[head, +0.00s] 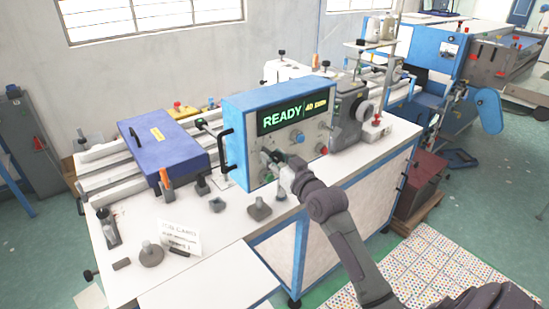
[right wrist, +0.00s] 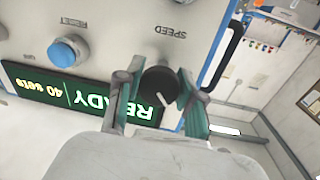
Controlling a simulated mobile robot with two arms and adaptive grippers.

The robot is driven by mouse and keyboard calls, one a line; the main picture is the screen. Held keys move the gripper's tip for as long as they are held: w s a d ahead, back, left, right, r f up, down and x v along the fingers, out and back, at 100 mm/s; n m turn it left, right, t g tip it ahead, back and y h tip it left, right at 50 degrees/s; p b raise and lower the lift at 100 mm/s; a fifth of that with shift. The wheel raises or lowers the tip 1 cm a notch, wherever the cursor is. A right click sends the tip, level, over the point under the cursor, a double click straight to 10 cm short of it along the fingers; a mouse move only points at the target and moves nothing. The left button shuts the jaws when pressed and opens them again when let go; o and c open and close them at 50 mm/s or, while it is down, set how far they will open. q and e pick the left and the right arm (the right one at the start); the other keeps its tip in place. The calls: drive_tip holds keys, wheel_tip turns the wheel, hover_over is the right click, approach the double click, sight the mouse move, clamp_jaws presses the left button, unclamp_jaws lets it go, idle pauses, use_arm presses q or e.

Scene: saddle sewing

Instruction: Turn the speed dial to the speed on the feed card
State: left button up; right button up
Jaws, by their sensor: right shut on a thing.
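The control box (head: 245,99) has a blue housing and a display (head: 292,115) reading READY and 40, with a small unit I cannot read surely. My right gripper (head: 273,161) is at the lower left of the panel. In the right wrist view its fingers (right wrist: 156,92) are shut around the dial, one on each side. A white card (head: 180,238) stands on the bench; its print is too small to read surely. My left gripper is not in view.
A blue button (right wrist: 68,50) is beside the dial, and a red knob (head: 322,149) is at the panel's lower right. A black handle (head: 226,150) sticks out at the box's left. Small weights and tools, such as a grey knobbed weight (head: 260,209), stand on the white bench top.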

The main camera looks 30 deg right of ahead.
drive_tip(key=shift+n, duration=0.3)
drive_tip(key=n, duration=0.2)
drive_tip(key=shift+n, duration=0.3)
drive_tip(key=n, duration=0.4)
drive_tip(key=shift+n+t+b, duration=0.3)
drive_tip(key=shift+n+b, duration=0.05)
drive_tip(key=shift+n, duration=0.05)
drive_tip(key=shift+r+n, duration=0.1)
drive_tip(key=shift+n, duration=0.2)
drive_tip(key=o, duration=1.1)
drive_tip(key=shift+o, duration=0.2)
